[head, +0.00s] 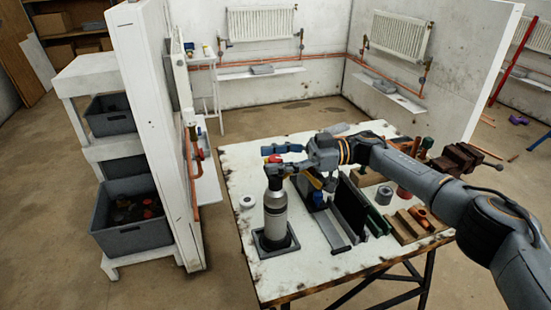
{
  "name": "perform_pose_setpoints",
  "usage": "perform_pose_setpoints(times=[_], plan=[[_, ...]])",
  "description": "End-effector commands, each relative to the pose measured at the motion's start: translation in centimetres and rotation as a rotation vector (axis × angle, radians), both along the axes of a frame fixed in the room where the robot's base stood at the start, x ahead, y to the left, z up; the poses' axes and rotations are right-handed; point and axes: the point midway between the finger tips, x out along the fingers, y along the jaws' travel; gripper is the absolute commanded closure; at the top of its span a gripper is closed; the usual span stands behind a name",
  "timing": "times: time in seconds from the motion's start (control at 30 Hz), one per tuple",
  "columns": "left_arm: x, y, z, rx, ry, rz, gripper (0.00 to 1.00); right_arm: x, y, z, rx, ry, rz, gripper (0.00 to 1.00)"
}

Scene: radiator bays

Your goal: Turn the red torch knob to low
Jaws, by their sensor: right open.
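The torch (275,217) is a grey and dark cylinder standing upright in a dark square holder (262,246) at the front left of the workbench. Its red knob (273,159) shows at the top of the torch. My right gripper (276,161) reaches in from the right at the height of the torch head and is open, its fingers close around or beside the knob. I cannot tell whether they touch it. The gripper hides part of the torch head. My left gripper is not in view.
The white workbench (236,180) holds a tape roll (247,201), dark upright racks (351,207), wooden blocks (403,228) and a brown vise (459,160). A white partition (160,130) and shelves with grey bins (131,230) stand left. Radiators (261,21) hang behind.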

Motion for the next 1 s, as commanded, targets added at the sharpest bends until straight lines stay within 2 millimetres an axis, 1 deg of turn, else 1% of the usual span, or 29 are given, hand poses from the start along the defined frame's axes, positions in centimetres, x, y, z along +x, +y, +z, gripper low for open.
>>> perform_pose_setpoints(times=[0.13, 0.27, 0.5, 0.63, 0.8, 1.0], plan=[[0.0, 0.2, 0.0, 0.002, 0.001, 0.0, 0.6, 0.1, -0.4, 0.0, 0.0, 0.0, -0.002, 0.48], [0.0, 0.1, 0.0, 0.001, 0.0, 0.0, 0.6, 0.5, -2.1, 0.0, -0.001, 0.0, -0.003, 0.48], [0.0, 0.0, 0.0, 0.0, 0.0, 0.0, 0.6, 1.5, -7.3, 0.0, 0.0, 0.001, -0.005, 0.48], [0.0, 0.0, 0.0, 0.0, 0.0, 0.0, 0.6, 1.9, -9.8, 0.0, 0.001, 0.001, -0.005, 0.48], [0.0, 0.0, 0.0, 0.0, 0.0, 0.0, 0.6, 2.2, -11.2, 0.0, 0.0, 0.0, -0.001, 0.48], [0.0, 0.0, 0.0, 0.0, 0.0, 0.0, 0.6, 2.2, -11.8, 0.0, 0.0, 0.0, 0.0, 0.48]])
